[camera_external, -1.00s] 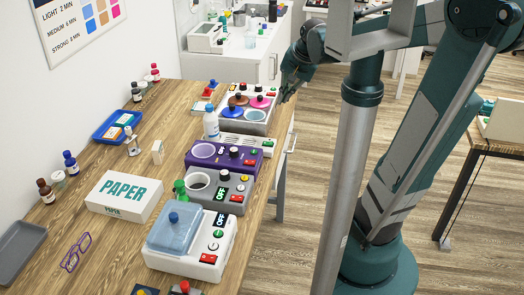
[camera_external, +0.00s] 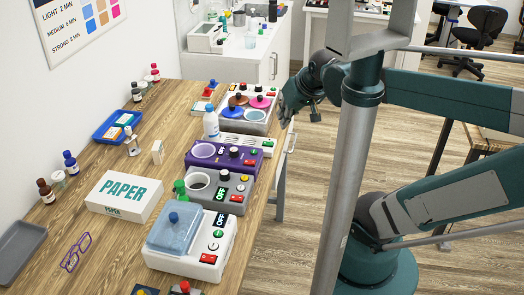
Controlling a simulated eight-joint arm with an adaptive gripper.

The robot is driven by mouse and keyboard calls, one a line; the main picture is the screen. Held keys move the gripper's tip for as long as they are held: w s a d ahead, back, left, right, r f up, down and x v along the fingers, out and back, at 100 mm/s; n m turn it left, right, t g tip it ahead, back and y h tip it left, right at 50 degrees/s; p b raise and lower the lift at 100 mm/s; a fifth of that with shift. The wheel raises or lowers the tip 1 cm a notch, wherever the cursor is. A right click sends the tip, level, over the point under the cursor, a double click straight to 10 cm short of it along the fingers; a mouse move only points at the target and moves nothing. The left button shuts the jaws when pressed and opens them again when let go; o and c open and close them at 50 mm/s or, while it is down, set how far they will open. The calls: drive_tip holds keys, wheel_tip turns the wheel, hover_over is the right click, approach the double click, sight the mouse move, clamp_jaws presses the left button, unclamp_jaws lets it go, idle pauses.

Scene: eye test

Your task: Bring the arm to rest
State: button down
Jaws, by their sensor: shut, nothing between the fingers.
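My gripper (camera_external: 292,106) is small and dark at the end of my teal arm, just beyond the right edge of the wooden table near its far end. It is shut and empty, and it touches nothing that I can see.
A white counter (camera_external: 250,50) stands behind. Open floor lies right of the table.

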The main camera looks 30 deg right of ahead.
drive_tip(key=shift+s+a+f+n+t, duration=0.2)
drive_tip(key=shift+s+a+n, duration=0.15)
drive_tip(key=shift+s+n, duration=0.2)
drive_tip(key=shift+s+a+f+n+t, duration=0.15)
drive_tip(key=shift+s+a+n, duration=0.15)
drive_tip(key=shift+s+n, duration=0.25)
drive_tip(key=shift+s, duration=0.1)
